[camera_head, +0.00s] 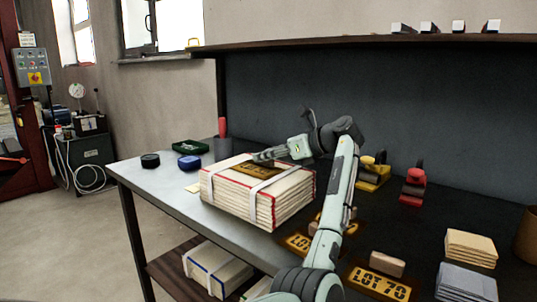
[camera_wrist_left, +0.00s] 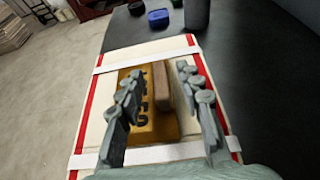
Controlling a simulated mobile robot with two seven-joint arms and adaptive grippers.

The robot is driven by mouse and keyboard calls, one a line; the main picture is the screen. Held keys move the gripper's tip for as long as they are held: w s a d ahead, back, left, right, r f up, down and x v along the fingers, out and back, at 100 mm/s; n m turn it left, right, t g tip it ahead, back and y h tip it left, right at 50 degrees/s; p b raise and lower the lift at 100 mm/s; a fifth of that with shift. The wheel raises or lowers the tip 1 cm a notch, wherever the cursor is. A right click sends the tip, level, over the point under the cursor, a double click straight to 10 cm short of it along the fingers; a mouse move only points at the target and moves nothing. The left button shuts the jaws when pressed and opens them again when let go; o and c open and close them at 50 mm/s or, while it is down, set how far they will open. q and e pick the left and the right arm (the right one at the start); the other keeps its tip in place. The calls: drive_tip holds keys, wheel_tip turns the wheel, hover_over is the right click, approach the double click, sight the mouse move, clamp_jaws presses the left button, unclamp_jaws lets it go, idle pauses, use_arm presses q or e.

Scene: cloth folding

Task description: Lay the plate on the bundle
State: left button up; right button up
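The bundle (camera_head: 232,196) is a stack of pale folded cloth with red edges and two white straps, on the table's left part. A brown-yellow stencil plate (camera_head: 257,169) appears to lie flat on its top between the straps. In the left wrist view the plate (camera_wrist_left: 148,127) has dark lettering and a wooden block-shaped grip (camera_wrist_left: 161,86) on it. My left gripper (camera_head: 259,156) is low over the plate. In the wrist view its fingers (camera_wrist_left: 160,72) stand apart on either side of the grip, with gaps visible. My right gripper is not in view.
Several LOT plates (camera_head: 379,284) lie right of the bundle. Beige (camera_head: 471,246) and grey (camera_head: 466,282) cloth stacks are at the right. A green tray (camera_head: 190,146), a blue item (camera_head: 189,162) and a grey cup (camera_head: 222,148) stand behind the bundle. A shelf (camera_head: 330,43) overhangs the back.

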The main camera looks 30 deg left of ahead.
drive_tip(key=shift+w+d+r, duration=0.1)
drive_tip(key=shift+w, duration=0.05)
use_arm(q)
drive_tip(key=shift+v, duration=0.85)
drive_tip(key=v, duration=0.9)
drive_tip(key=shift+d+r, duration=0.4)
drive_tip(key=shift+d, duration=0.25)
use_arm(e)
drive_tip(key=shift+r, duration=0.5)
use_arm(q)
drive_tip(key=shift+s, duration=0.1)
